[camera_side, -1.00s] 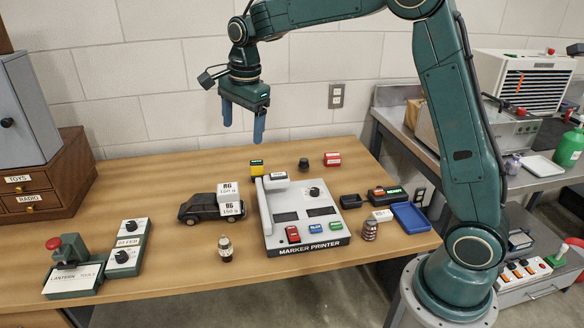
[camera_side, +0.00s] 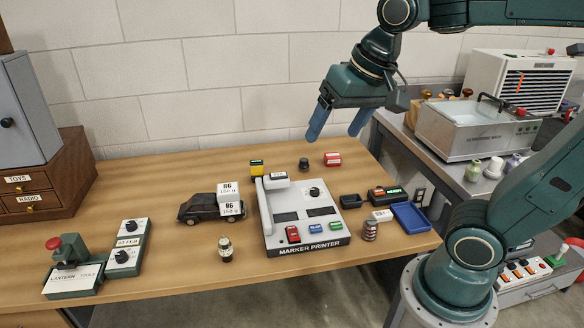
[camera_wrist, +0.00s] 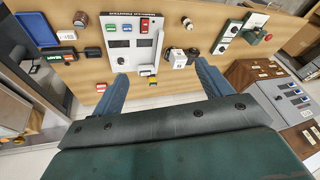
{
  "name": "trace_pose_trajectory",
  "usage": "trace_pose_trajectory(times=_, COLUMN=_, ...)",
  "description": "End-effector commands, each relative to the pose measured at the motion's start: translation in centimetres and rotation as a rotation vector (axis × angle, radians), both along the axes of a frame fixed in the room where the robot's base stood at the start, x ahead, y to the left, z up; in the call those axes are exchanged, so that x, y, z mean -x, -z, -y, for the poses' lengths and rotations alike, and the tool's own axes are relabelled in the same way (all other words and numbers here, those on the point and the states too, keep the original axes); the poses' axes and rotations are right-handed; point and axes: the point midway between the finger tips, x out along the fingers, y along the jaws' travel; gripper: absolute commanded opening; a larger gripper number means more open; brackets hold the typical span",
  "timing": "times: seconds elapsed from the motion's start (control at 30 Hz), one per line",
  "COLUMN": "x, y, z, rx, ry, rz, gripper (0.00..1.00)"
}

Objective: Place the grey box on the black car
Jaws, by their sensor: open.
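The black car (camera_side: 198,208) sits on the table left of the marker printer, its nose to the left. Two pale grey-white boxes with black print are stacked at its rear end: an upper grey box (camera_side: 230,190) and a lower box (camera_side: 231,210). I cannot tell whether the lower box rests on the car or stands against it. In the wrist view the car (camera_wrist: 193,53) and the box stack (camera_wrist: 180,60) show close together, beyond my fingers. My gripper (camera_side: 339,125) is open and empty, high above the table's back right, well away from the boxes.
The marker printer (camera_side: 303,215) stands just right of the boxes, and a small bottle (camera_side: 225,248) in front of the car. A blue tray (camera_side: 411,217) and several small items lie at the right. Green devices (camera_side: 127,247) stand at the left. The table's back left is clear.

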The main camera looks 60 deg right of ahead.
Motion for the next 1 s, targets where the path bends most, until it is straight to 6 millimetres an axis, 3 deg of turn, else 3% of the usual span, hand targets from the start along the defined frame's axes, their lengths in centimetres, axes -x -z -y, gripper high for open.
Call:
trace_pose_trajectory(times=0.2, x=4.8, y=1.6, z=-0.2, rx=0.101, ry=-0.228, rz=0.054, gripper=0.78)
trace_pose_trajectory(times=0.4, x=7.2, y=2.9, z=-0.3, rx=0.167, ry=-0.365, rz=0.084, gripper=0.78)
trace_pose_trajectory(times=1.0, x=7.8, y=3.3, z=-0.3, rx=0.187, ry=-0.406, rz=0.09, gripper=0.78)
